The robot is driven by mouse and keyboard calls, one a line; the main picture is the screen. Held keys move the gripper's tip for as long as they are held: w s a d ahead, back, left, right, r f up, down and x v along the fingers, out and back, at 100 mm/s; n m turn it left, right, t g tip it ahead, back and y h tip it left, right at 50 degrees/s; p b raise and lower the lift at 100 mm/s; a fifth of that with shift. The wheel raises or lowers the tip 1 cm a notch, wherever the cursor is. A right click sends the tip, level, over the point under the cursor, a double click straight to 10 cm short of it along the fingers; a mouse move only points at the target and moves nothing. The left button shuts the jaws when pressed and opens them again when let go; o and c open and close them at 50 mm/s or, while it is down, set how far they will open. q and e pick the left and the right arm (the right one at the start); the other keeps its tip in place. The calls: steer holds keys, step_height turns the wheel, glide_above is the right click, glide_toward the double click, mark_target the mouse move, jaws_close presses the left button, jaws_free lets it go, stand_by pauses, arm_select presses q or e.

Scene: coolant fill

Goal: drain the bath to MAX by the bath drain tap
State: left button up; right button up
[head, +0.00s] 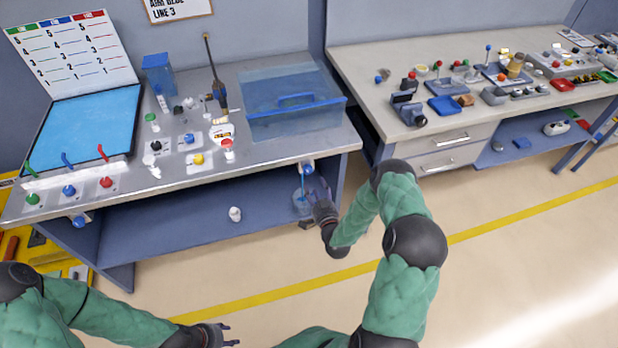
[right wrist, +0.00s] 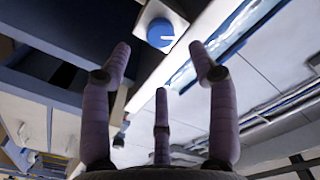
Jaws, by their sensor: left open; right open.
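A clear blue-tinted tank (head: 262,118), which looks like the bath, stands at the bench's right end. Its MAX mark and exact level are too small to read. A blue round tap knob (head: 308,169) sits at the bench's front edge below it. In the right wrist view the knob (right wrist: 160,34) shows a white mark on a white plate, beyond the fingertips. A thin blue line drops below the tap to a clear container (head: 301,204). My right gripper (head: 322,207) is open and empty, below the knob. My left gripper (head: 226,336) is open and empty, low in front.
Another blue knob (head: 80,221) is under that edge. A white object (head: 235,214) stands on the lower shelf. The floor in front is clear.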

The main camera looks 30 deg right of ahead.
mark_target(309, 172)
steer(key=shift+b+x, duration=0.4)
steer(key=shift+x, duration=2.8)
steer(key=shift+a, duration=0.1)
steer(key=c, duration=1.1)
